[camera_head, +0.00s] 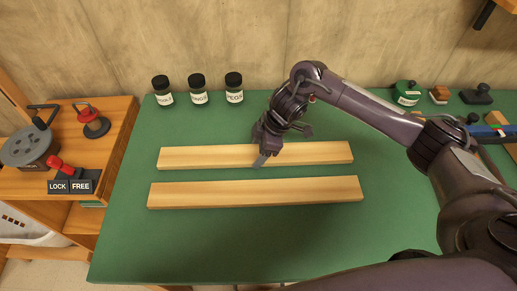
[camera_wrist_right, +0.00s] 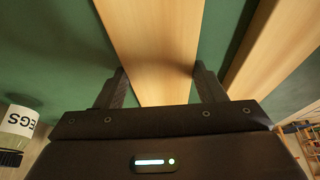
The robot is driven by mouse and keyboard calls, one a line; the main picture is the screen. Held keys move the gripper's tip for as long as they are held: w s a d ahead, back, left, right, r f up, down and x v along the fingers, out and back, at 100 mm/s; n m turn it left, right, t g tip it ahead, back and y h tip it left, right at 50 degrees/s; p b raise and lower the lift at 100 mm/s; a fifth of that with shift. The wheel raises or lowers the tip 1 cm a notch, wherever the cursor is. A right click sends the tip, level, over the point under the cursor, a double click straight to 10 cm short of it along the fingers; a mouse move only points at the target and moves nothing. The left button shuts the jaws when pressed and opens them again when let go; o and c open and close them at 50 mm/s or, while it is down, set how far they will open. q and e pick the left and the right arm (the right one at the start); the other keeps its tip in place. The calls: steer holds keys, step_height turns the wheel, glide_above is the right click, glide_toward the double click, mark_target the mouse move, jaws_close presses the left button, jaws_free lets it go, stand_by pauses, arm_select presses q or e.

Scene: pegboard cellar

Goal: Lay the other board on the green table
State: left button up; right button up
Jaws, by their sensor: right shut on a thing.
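Two long pale wooden boards lie nearly parallel on the green table (camera_head: 230,240). My right gripper (camera_head: 264,156) is at the middle of the far board (camera_head: 205,157), shut across its width. In the right wrist view this board (camera_wrist_right: 155,40) runs between the two fingers of the gripper (camera_wrist_right: 162,88). The near board (camera_head: 255,193) lies closer to me with a narrow green gap between them; it also shows in the right wrist view (camera_wrist_right: 275,50). I cannot tell whether the far board touches the table or is just above it. My left gripper is out of view.
Three dark-lidded jars (camera_head: 198,90) stand behind the boards. A green pot (camera_head: 406,93) and small tools stand at the back right. A wooden cabinet (camera_head: 110,135) with a red lever (camera_head: 62,166) and LOCK/FREE plates is at the left. The table's front is clear.

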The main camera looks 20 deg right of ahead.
steer(key=o, duration=1.3)
steer(key=shift+c, duration=0.2)
steer(key=v, duration=1.2)
steer(key=shift+p, duration=0.4)
steer(key=shift+r, duration=0.1)
